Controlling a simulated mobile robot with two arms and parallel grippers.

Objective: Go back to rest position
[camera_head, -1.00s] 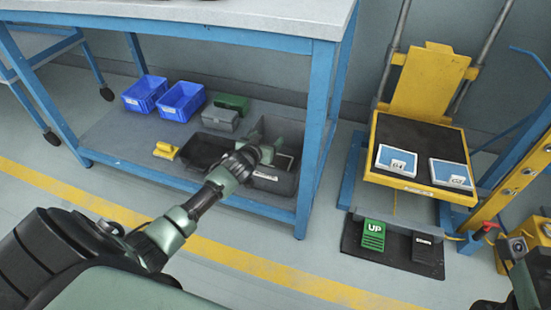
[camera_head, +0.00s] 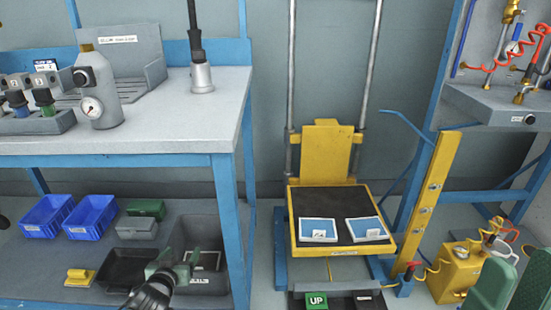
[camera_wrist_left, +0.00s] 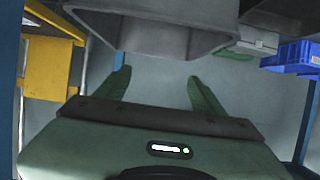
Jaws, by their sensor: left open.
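My left gripper (camera_head: 178,266) is low in the head view, by the lower shelf of the bench. It is open, with both green fingers apart and nothing between them in the left wrist view (camera_wrist_left: 158,88). It is at the left side of a deep grey bin (camera_head: 205,232). In the left wrist view a grey bin (camera_wrist_left: 150,35) lies just beyond the fingertips; I cannot tell if they touch. Two green pieces at the lower right edge of the head view may be parts of my right arm; no right gripper shows.
Blue bins (camera_head: 90,217), a green box (camera_head: 146,208), a grey case (camera_head: 136,228) and a black tray (camera_head: 124,268) share the shelf. The bench top (camera_head: 180,135) overhangs them. A yellow lift (camera_head: 328,160) carrying two blue-and-white boxes stands to the right, with a pedal marked UP (camera_head: 317,300).

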